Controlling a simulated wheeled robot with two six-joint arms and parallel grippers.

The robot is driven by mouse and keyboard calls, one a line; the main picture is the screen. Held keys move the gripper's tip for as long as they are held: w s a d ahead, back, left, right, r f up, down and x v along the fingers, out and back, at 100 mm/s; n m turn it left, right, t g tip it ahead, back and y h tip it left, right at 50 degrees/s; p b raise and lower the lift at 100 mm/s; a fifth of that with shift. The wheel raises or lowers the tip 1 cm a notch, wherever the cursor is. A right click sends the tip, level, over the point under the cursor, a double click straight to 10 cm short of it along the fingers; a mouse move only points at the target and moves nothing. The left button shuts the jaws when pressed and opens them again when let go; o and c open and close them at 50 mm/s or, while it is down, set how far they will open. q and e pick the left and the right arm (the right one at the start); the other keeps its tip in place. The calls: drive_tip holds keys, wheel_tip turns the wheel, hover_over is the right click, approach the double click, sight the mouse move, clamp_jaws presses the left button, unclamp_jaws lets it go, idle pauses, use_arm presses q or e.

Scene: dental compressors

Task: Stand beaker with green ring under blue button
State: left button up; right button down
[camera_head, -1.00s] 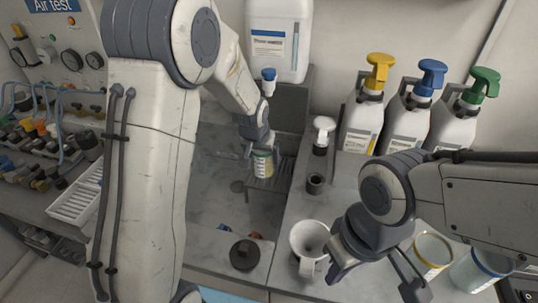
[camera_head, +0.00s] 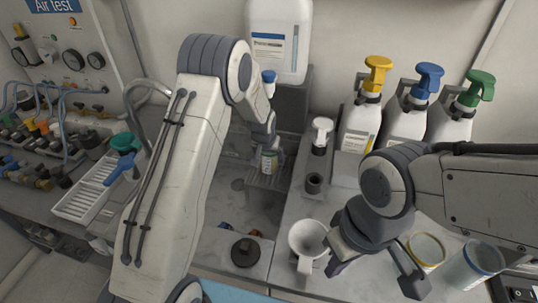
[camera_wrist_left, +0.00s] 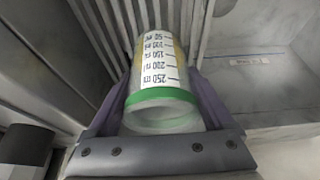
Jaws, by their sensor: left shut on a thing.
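The beaker with the green ring (camera_wrist_left: 162,97) is clear with a printed volume scale, and my left gripper (camera_head: 272,152) holds it between both fingers. In the head view the beaker (camera_head: 269,163) is small, low over or on the slatted grate (camera_head: 268,181); I cannot tell if it touches. A blue button-like knob (camera_head: 268,76) sits higher up, in front of the white canister, above the beaker in the picture. My left wrist and fingers partly hide the space between them. My right gripper (camera_head: 376,272) is open and empty, right of a white mug (camera_head: 307,238).
A white canister (camera_head: 278,40) stands at the back. Pump bottles with yellow (camera_head: 376,75), blue (camera_head: 428,80) and green (camera_head: 478,88) heads stand right. Beakers with yellow (camera_head: 427,249) and blue (camera_head: 475,266) rings are front right. A dark round knob (camera_head: 245,252) is front centre.

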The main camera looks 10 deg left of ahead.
use_arm(q)
drive_tip(key=shift+f, duration=0.1)
drive_tip(key=o, duration=1.3)
drive_tip(key=v, duration=1.2)
drive_tip(key=s+d+r+m+g, duration=0.1)
drive_tip(key=s+d, duration=0.3)
drive_tip(key=s, duration=0.4)
drive_tip(key=s+d+r+m+g, duration=0.1)
drive_tip(key=s+d+r+m, duration=0.1)
drive_tip(key=s, duration=0.7)
drive_tip(key=s+d+r+m+g+h, duration=0.1)
drive_tip(key=s+d+r+m, duration=0.1)
drive_tip(key=s+d, duration=0.5)
drive_tip(key=shift+s+r, duration=0.85)
drive_tip(key=s, duration=0.3)
drive_tip(key=s+m+g, duration=0.1)
drive_tip(key=s, duration=0.2)
drive_tip(key=s+a+m, duration=0.1)
drive_tip(key=s, duration=0.3)
drive_tip(key=shift+f+g, duration=0.15)
drive_tip(key=shift+g, duration=0.15)
